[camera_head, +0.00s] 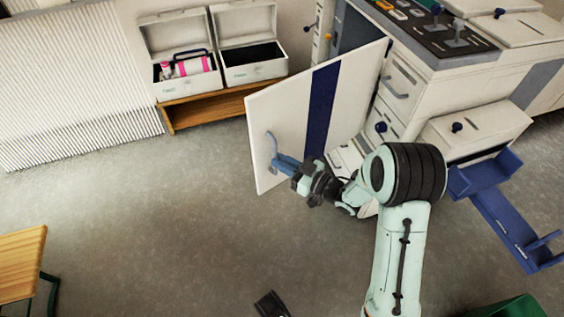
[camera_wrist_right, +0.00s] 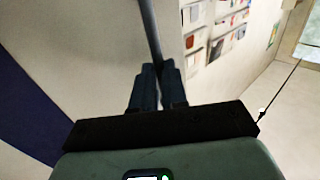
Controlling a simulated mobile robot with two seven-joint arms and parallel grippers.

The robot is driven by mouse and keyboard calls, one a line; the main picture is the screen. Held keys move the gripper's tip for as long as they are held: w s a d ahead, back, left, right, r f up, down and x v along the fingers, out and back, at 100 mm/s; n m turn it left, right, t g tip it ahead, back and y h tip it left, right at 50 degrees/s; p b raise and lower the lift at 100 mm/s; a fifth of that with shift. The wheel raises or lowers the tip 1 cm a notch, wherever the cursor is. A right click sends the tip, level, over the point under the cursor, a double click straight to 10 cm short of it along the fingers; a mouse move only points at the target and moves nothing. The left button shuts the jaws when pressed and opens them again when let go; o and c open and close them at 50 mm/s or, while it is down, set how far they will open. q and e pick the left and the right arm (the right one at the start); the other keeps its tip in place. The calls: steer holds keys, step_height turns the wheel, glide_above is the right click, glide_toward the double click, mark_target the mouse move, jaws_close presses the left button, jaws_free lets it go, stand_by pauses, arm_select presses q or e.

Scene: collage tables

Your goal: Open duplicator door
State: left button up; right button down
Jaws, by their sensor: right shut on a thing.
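The duplicator (camera_head: 425,75) is a large cream machine at the upper right of the head view. Its cream door (camera_head: 288,112) with a dark blue vertical stripe stands swung outward, and a dark opening (camera_head: 357,32) shows behind it. The blue-grey door handle (camera_head: 270,146) is near the door's free edge. My right gripper (camera_head: 281,163) is shut on the handle. In the right wrist view, its fingers (camera_wrist_right: 158,78) close around the handle bar (camera_wrist_right: 149,30). A dark piece at the bottom edge of the head view may be my left gripper (camera_head: 270,304); its jaws cannot be made out.
A low wooden shelf (camera_head: 190,119) with two open cream boxes stands behind the door to the left. A blue metal stand (camera_head: 505,220) is at the right. A wooden table (camera_head: 20,262) is at the lower left. The grey floor (camera_head: 150,215) left of the door is clear.

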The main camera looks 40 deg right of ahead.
steer(key=shift+d+r, duration=0.1)
steer(key=shift+d, duration=0.45)
steer(key=c, duration=1.2)
jaws_free()
steer(key=shift+o, duration=0.2)
steer(key=shift+s, duration=0.1)
steer(key=shift+a, duration=0.15)
arm_select(q)
steer(key=shift+t, duration=0.8)
steer(key=w+r, duration=0.1)
steer(key=w+r+p, duration=0.2)
steer(key=w, duration=0.1)
steer(key=shift+w+d+r, duration=0.1)
steer(key=shift+d, duration=0.2)
arm_select(e)
steer(key=v, duration=1.3)
steer(key=shift+s, duration=0.2)
steer(key=shift+w, duration=0.1)
